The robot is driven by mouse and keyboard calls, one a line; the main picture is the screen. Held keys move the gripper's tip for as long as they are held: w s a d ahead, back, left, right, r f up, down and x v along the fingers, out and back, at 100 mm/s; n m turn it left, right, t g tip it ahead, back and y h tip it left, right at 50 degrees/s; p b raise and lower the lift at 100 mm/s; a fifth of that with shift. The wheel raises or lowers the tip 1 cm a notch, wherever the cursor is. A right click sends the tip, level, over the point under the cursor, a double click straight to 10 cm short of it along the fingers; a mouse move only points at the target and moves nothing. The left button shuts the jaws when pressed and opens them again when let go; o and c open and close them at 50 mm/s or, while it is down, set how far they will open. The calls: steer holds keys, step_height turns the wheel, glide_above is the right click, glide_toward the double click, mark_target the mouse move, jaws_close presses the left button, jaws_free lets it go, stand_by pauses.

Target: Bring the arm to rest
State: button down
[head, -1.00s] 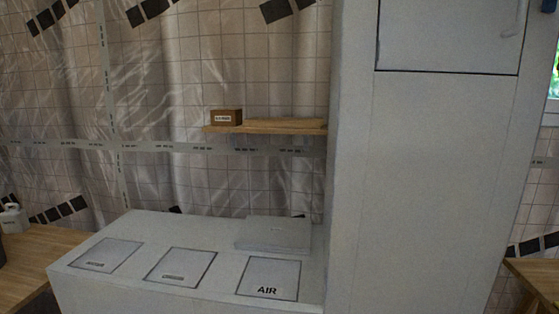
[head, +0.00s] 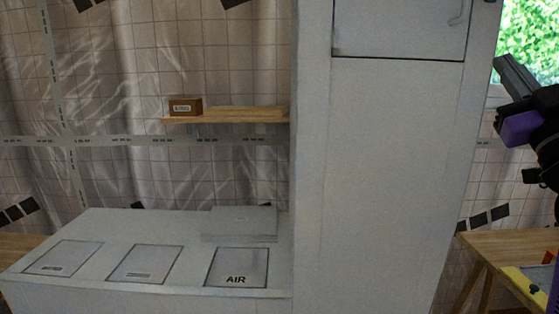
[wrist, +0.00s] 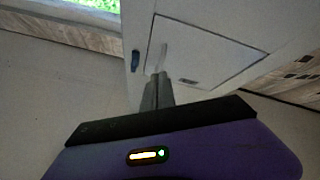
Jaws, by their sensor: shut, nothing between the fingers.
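My gripper (head: 517,75) is at the right edge of the head view, raised beside the tall grey cabinet (head: 395,150). Its fingers are together and hold nothing. The wrist view also shows my gripper (wrist: 158,90), its shut fingers in front of the cabinet's panel door (wrist: 205,52). The door with its pale handle is at the top of the head view (head: 400,28) and looks closed. In the head view a clear gap of wall and window shows between my gripper and the cabinet.
A low white counter (head: 95,225) with several labelled panels, one marked AIR (head: 236,267), stands left of the cabinet. A small brown box (head: 185,106) sits on a wooden shelf (head: 240,114). A wooden table (head: 505,244) stands at the right, below my arm.

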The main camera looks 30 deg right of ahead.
steer(key=a+f+m+g, duration=0.15)
steer(key=a+f, duration=0.35)
steer(key=f, duration=0.5)
steer(key=w+a+f+m+y, duration=0.1)
steer(key=a+f+m, duration=0.3)
steer(key=f, duration=0.6)
steer(key=a+f+m+g, duration=0.1)
steer(key=a+f, duration=0.5)
steer(key=f, duration=0.5)
steer(key=s+a+f+n+g+y, duration=0.5)
steer(key=s+a+f+y, duration=0.7)
steer(key=s+a+f, duration=0.8)
steer(key=shift+s+a+f+n, duration=0.2)
steer(key=shift+a+f+n, duration=0.5)
steer(key=shift+a+n, duration=0.25)
